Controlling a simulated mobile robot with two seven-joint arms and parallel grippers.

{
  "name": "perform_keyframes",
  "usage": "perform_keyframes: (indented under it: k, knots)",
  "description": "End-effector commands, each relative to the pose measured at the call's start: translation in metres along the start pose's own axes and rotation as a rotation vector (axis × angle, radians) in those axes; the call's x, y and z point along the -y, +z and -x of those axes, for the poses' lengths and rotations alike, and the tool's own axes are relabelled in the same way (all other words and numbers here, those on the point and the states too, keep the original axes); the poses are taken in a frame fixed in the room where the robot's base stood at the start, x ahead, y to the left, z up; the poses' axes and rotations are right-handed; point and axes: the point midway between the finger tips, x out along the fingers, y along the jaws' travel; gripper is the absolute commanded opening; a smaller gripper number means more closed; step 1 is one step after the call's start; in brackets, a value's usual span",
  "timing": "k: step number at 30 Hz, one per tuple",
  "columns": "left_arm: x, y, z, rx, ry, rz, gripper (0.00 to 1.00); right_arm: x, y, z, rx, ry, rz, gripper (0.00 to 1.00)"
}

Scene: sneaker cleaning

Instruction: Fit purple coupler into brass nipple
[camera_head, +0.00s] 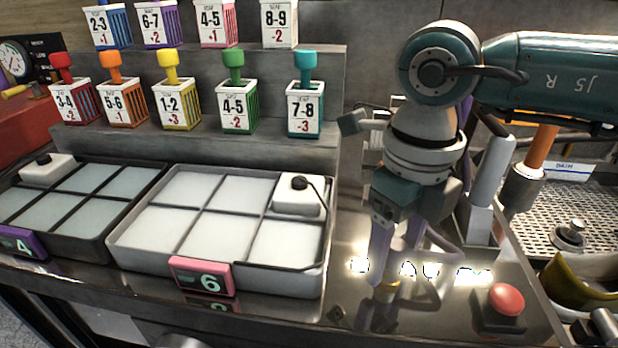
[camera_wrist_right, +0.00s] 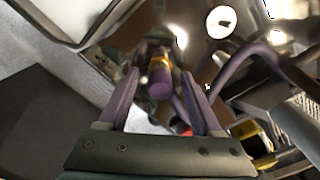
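My right gripper (camera_head: 396,262) reaches down over the front right of the counter. In the right wrist view its two fingers (camera_wrist_right: 160,76) stand apart, with visible gaps beside the purple coupler (camera_wrist_right: 160,86) between them. The gripper looks open. A brass band (camera_wrist_right: 158,63) shows just beyond the coupler. Fingers and glare hide the join, so I cannot tell if coupler and nipple are fully seated. A purple hose (camera_wrist_right: 262,52) curves at the right. My left gripper is not in view.
A red button (camera_head: 506,299) on a dark base stands right of the gripper. A pale tray marked 6 (camera_head: 320,262) lies to the left. An olive-yellow container (camera_head: 566,305) and a perforated drain tray (camera_head: 540,215) are at the right. Numbered racks stand behind.

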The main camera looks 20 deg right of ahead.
Motion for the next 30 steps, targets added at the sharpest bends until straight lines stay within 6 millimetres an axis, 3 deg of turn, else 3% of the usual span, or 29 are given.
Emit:
perform_keyframes:
  k: [10,22,30]
  knots:
    - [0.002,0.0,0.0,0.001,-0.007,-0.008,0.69,0.0,0.001,0.006,0.002,0.0,0.0,0.68]
    - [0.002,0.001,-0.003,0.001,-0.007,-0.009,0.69,0.0,0.001,0.08,0.004,-0.002,0.001,0.68]
    - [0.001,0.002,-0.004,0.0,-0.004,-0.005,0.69,0.0,0.0,0.1,0.0,0.0,0.0,0.68]
